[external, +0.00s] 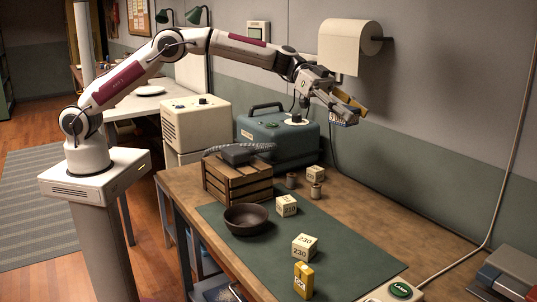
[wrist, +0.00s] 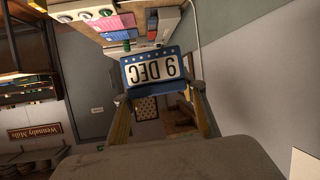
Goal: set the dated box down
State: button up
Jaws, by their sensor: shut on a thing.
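The dated box (wrist: 152,68) is blue with a white panel reading "9 DEC", which appears upside down in the wrist view. My gripper (wrist: 160,93) is shut on it, with a yellow-edged finger on either side. In the external view my gripper (external: 350,107) is raised high above the back of the workbench, in front of the wall. The box shows there as a small blue and white piece (external: 344,119), partly hidden by the fingers. It touches nothing below it.
The workbench (external: 365,196) carries a green mat (external: 335,236), several numbered cream blocks (external: 305,246), a yellow block (external: 303,281), a brown bowl (external: 246,220), a slatted crate (external: 240,185) and small spools (external: 316,191). A teal case (external: 283,140) and paper roll (external: 350,45) are near the gripper.

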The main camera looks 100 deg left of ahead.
jog(key=s+a+f+m+h, duration=0.1)
jog(key=s+a+f, duration=0.1)
jog(key=s+a, duration=2)
jog(key=s+d+r+m+g, duration=0.1)
jog(key=s+d, duration=0.1)
jog(key=s, duration=1.3)
jog(key=s+d+r, duration=0.1)
jog(key=s+d, duration=0.1)
jog(key=s, duration=1.4)
notch_tip(320, 180, down, 18)
jog(key=shift+w+a+h, duration=0.15)
jog(key=shift+w+h, duration=0.15)
jog(key=shift+f, duration=0.1)
jog(key=shift+f, duration=2.9)
jog(key=shift+f, duration=2.05)
